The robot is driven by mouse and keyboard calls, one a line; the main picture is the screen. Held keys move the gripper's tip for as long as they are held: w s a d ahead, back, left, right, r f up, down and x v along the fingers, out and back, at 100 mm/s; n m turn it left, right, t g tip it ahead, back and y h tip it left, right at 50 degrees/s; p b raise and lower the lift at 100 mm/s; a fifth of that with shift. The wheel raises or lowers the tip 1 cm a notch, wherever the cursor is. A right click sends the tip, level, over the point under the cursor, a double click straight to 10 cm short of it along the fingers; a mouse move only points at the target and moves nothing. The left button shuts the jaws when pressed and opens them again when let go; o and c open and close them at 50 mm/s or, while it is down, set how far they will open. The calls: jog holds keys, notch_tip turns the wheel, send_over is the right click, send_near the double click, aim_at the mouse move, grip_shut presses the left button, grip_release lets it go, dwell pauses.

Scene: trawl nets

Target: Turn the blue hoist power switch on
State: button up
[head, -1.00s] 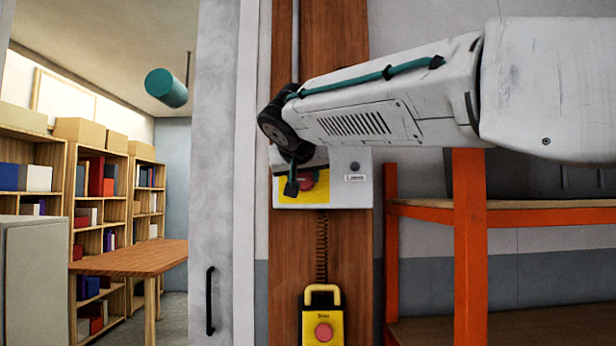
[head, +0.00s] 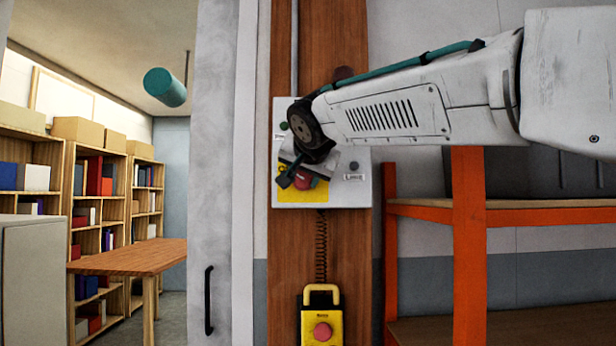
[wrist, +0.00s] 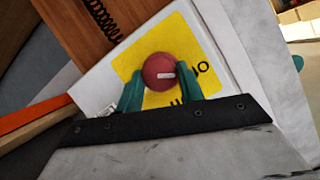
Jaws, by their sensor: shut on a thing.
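A light grey control panel (head: 345,198) is fixed to a brown wooden board on the wall. On its lower left is a yellow plate (head: 290,193) with a round red knob (head: 304,180). In the wrist view the knob (wrist: 159,71) shows a white mark that lies roughly level in that picture. My gripper (head: 292,180) is at the knob, its teal fingers (wrist: 162,84) on either side of it and shut on it. The gripper is tilted against the panel. Lettering on the yellow plate is partly hidden. I see no blue switch.
A green button (head: 283,126) and a dark knob (head: 354,166) are on the same panel. A yellow box with a red button (head: 322,332) hangs below on a coiled cord. An orange-framed shelf (head: 469,240) stands at right, under my arm.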

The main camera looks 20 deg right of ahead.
jog(key=m, duration=0.1)
jog(key=m+t+y, duration=0.1)
jog(key=m, duration=0.1)
jog(key=m+y, duration=0.1)
jog(key=shift+s+d+f+m+t, duration=0.15)
jog(key=shift+d+m+t, duration=0.15)
jog(key=m+y, duration=0.1)
jog(key=m+t, duration=0.1)
jog(key=m, duration=0.1)
jog(key=shift+f+m+t+y, duration=0.25)
jog(key=shift+m+t+y, duration=0.05)
jog(key=shift+y, duration=0.1)
jog(key=shift+m, duration=0.3)
jog(key=o, duration=1)
jog(key=shift+r, duration=0.1)
jog(key=shift+s, duration=0.1)
jog(key=s, duration=0.7)
jog(key=shift+s+d+r, duration=0.3)
jog(key=shift+d+r, duration=0.05)
jog(key=shift+d, duration=0.05)
